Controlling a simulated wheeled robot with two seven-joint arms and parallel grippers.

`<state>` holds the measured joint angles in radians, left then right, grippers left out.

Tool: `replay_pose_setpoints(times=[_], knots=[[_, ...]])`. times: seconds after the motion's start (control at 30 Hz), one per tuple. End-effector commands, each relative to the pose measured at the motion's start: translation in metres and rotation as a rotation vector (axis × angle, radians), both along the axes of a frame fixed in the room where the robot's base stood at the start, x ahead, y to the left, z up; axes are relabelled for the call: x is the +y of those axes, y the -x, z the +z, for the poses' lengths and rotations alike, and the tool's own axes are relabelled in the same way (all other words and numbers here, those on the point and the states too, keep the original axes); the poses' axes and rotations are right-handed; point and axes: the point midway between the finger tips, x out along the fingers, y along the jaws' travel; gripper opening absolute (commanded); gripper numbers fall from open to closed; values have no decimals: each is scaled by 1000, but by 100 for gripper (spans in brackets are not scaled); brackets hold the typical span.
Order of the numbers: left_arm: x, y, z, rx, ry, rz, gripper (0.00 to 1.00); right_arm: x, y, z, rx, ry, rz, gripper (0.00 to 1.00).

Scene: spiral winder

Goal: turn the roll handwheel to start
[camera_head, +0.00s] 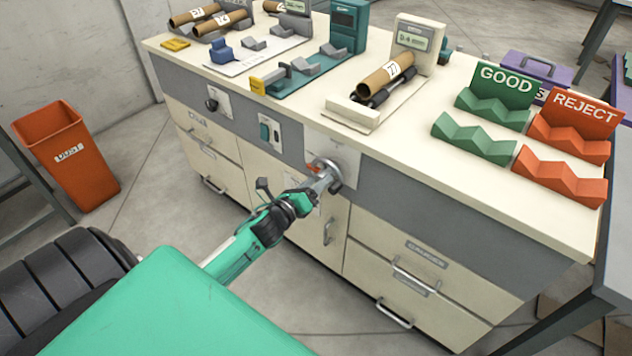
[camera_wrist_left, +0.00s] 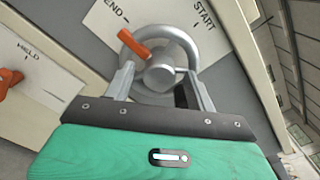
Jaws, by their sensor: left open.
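The silver roll handwheel (camera_wrist_left: 190,40) is on the grey front panel, with a round hub (camera_wrist_left: 160,75) and an orange pointer (camera_wrist_left: 135,42). The pointer slants up and left, nearer the END label (camera_wrist_left: 108,12) than the START label (camera_wrist_left: 205,15). In the head view the handwheel (camera_head: 318,162) is partly hidden by my left gripper (camera_head: 328,178). My left gripper (camera_wrist_left: 162,85) is open, with one finger on each side of the hub. I cannot tell whether the fingers touch the wheel. My right gripper is out of view.
Drawers (camera_head: 400,270) and a cabinet door lie below. The bench top (camera_head: 400,135) holds a tube (camera_head: 385,76) and green and orange racks. An orange bin (camera_head: 70,155) stands left.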

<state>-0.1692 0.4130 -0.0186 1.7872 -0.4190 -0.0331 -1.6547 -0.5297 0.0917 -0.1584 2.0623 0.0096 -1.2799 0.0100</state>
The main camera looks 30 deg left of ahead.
Motion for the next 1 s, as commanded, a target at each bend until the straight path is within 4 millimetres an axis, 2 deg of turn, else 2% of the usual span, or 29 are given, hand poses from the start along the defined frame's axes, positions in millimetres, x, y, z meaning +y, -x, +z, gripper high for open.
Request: replay_pose_setpoints(times=[0.37,0.5,0.6,1.0], knots=[[0,-4,0,0,-1,0,54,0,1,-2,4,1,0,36],[0,-4,0,0,-1,0,27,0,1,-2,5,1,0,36],[0,-4,0,0,-1,0,12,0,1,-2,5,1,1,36],[0,-4,1,7,78,1,12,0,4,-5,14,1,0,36]])
